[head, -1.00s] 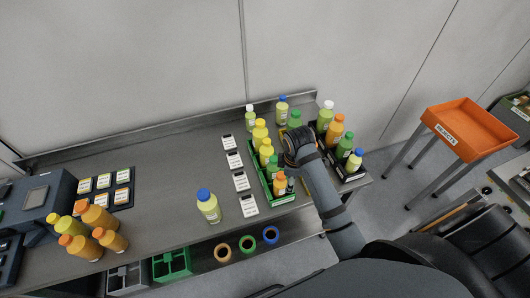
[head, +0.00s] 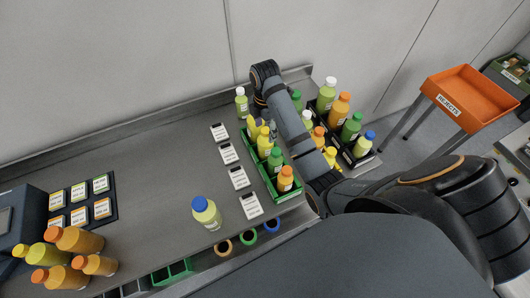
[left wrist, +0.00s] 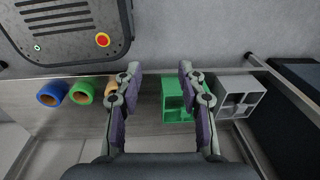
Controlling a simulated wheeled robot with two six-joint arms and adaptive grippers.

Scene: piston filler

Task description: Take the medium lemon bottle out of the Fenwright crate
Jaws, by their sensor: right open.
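A green crate (head: 289,193) stands toward the right end of the worktop; I cannot read a Fenwright name on it. It holds yellow, green-capped and orange-capped bottles. A yellow lemon bottle (head: 263,143) stands in it, with more yellow just behind at the gripper. My right gripper (head: 261,124) is open and points down at the back of this crate among the yellow bottles. My arm hides part of the crate, and I cannot tell whether the fingers surround a bottle. My left gripper (left wrist: 158,75) is open and empty in the left wrist view, facing the worktop's lower shelf.
A black crate (head: 366,160) of bottles stands close on the right. A blue-capped bottle (head: 206,213) stands alone on the worktop. White label cards (head: 238,178) lie left of the green crate. An orange reject tray (head: 470,105) stands at right.

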